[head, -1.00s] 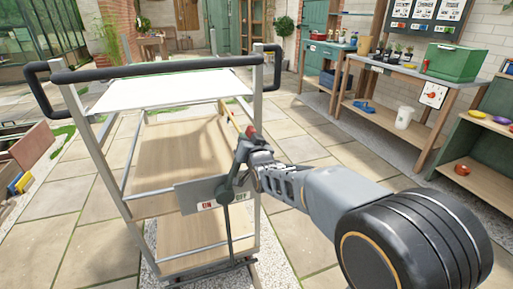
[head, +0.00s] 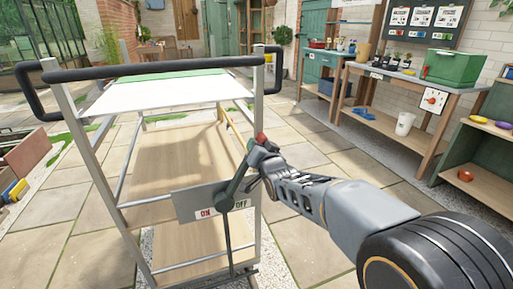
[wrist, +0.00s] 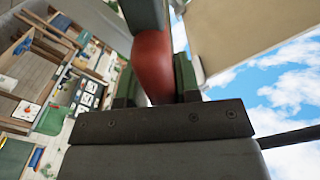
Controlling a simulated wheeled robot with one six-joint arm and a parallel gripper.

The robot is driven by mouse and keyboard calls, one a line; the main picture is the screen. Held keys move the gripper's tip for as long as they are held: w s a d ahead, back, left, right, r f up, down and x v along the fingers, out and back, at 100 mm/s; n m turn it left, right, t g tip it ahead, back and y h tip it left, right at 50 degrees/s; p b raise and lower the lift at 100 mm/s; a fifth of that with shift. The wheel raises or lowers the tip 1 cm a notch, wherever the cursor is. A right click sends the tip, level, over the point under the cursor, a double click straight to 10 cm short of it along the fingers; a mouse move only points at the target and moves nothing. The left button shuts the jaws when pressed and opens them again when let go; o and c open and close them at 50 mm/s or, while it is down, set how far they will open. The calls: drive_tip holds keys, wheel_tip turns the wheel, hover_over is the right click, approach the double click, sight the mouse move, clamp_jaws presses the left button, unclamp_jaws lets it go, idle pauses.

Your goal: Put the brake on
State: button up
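The brake lever (head: 235,178) is a dark green bar with a red grip (head: 261,138), pivoted on a grey plate (head: 182,205) on the cart's near side. The plate has a red ON label at left and an OFF label at right. The lever leans up and to the right, over the OFF side. My gripper (head: 262,150) is at the lever's upper end. In the wrist view the red grip (wrist: 153,65) lies between my two fingers, which close against its sides. The fingertips are partly hidden behind it.
The cart's black handlebar (head: 150,69) and metal uprights stand close left of my arm. A workbench (head: 400,85) with a green box (head: 453,68) and a white cup (head: 405,123) is at right. Open paving lies between cart and bench.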

drive_tip(key=o, duration=0.3)
drive_tip(key=p+v, duration=0.2)
drive_tip(key=v, duration=1.1)
drive_tip(key=shift+s, duration=0.4)
drive_tip(key=shift+d+p, duration=0.1)
drive_tip(key=shift+p, duration=0.2)
